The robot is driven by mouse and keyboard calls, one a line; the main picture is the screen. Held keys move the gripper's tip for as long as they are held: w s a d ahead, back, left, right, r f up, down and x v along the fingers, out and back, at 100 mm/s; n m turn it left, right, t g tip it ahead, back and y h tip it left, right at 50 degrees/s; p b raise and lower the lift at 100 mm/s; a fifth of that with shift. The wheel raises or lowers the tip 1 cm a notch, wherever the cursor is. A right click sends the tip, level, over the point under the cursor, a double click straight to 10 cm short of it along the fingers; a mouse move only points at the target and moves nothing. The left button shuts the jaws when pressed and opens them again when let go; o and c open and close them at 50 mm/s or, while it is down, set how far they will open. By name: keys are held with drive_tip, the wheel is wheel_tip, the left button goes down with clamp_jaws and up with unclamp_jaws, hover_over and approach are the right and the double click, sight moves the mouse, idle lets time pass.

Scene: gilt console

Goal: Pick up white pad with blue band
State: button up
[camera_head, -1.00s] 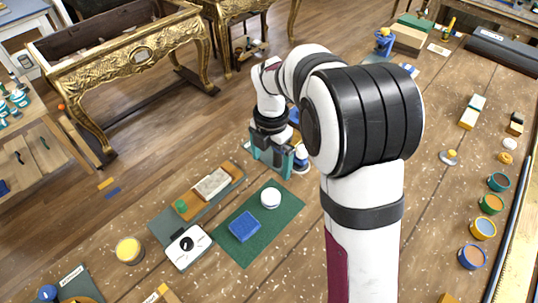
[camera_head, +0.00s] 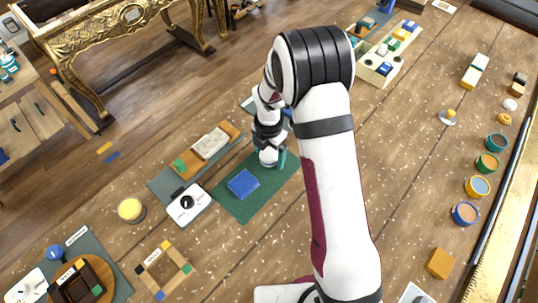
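The white pad (camera_head: 267,159) is a small round piece at the far end of the green mat (camera_head: 231,207). Its blue band is too small to make out clearly. My gripper (camera_head: 272,157) points down right at the pad, with a teal finger showing on its right side. The gripper and wrist partly cover the pad. I cannot tell whether the fingers are apart or closed on it.
A blue block (camera_head: 242,183) lies on the same mat, close by. A white box with a black knob (camera_head: 188,204) and a tray with a white-topped block (camera_head: 210,143) stand left. A compartmented box (camera_head: 374,77) stands at the back.

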sight(273, 154)
drive_tip(key=c, duration=1.2)
drive_tip(key=shift+r, duration=0.1)
drive_tip(key=shift+r, duration=0.35)
drive_tip(key=r, duration=0.2)
drive_tip(key=d+r, duration=0.1)
drive_tip(key=r, duration=0.1)
drive_tip(key=shift+s+d, duration=0.1)
drive_tip(key=shift+s, duration=0.1)
drive_tip(key=s+d+r, duration=0.1)
drive_tip(key=d+r, duration=0.1)
drive_tip(key=d, duration=0.1)
drive_tip(key=s+d+r, duration=0.1)
drive_tip(key=d+r, duration=0.1)
drive_tip(key=d, duration=0.1)
drive_tip(key=s+d+r, duration=0.1)
drive_tip(key=d+r, duration=0.1)
drive_tip(key=d, duration=0.2)
drive_tip(key=shift+s, duration=0.35)
drive_tip(key=o, duration=0.8)
drive_tip(key=shift+a, duration=0.1)
drive_tip(key=c, duration=0.7)
